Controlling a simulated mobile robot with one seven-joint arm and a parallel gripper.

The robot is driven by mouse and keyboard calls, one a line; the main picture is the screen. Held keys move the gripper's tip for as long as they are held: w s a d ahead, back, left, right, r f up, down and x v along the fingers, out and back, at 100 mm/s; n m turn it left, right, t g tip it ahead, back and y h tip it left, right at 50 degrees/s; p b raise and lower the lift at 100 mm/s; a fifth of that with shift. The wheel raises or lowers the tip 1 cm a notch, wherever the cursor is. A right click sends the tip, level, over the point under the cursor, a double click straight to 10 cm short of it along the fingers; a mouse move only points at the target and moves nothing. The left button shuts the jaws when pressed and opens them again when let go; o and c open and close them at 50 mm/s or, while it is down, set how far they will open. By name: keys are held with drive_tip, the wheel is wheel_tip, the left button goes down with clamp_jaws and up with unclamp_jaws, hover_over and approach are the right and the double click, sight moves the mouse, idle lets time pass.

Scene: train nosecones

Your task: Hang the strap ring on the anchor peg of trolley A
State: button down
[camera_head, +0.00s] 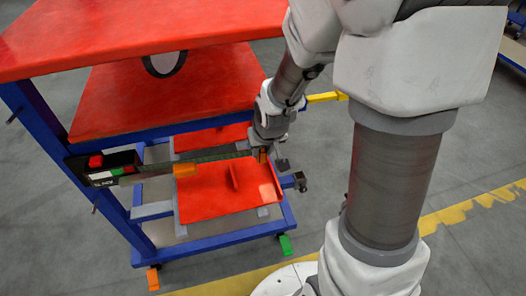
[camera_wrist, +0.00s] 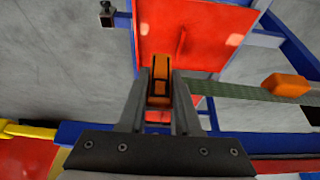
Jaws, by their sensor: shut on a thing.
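My gripper (camera_head: 263,155) is shut on an orange ring-like piece, the strap ring (camera_wrist: 160,80), seen between the two fingers in the wrist view. A dark green strap (camera_head: 213,154) runs taut from the ring leftward to a dark box on the trolley post. The strap (camera_wrist: 240,91) runs to the right in the wrist view. The trolley (camera_head: 215,236) has a blue frame and red panels. A dark stub (camera_head: 299,181) projects from its right corner; it also shows at the top left of the wrist view (camera_wrist: 106,14). I cannot tell whether it is the anchor peg. The ring is apart from it.
The dark box (camera_head: 103,168) with red and green parts sits on the left post. An orange block (camera_head: 185,169) sits along the strap. A red top panel (camera_head: 140,35) overhangs the lower shelf. A yellow bar (camera_head: 322,97) juts out behind my wrist.

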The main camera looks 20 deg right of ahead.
drive_tip(key=shift+w+f+b, duration=0.15)
drive_tip(key=shift+w+f, duration=0.05)
drive_tip(key=shift+w, duration=0.65)
drive_tip(key=shift+w+f+b, duration=0.2)
drive_tip(key=shift+w+f, duration=0.05)
drive_tip(key=shift+w, duration=0.55)
drive_tip(key=shift+w+f+b, duration=0.15)
drive_tip(key=shift+w+f, duration=0.05)
drive_tip(key=shift+w, duration=0.65)
drive_tip(key=c, duration=0.5)
unclamp_jaws()
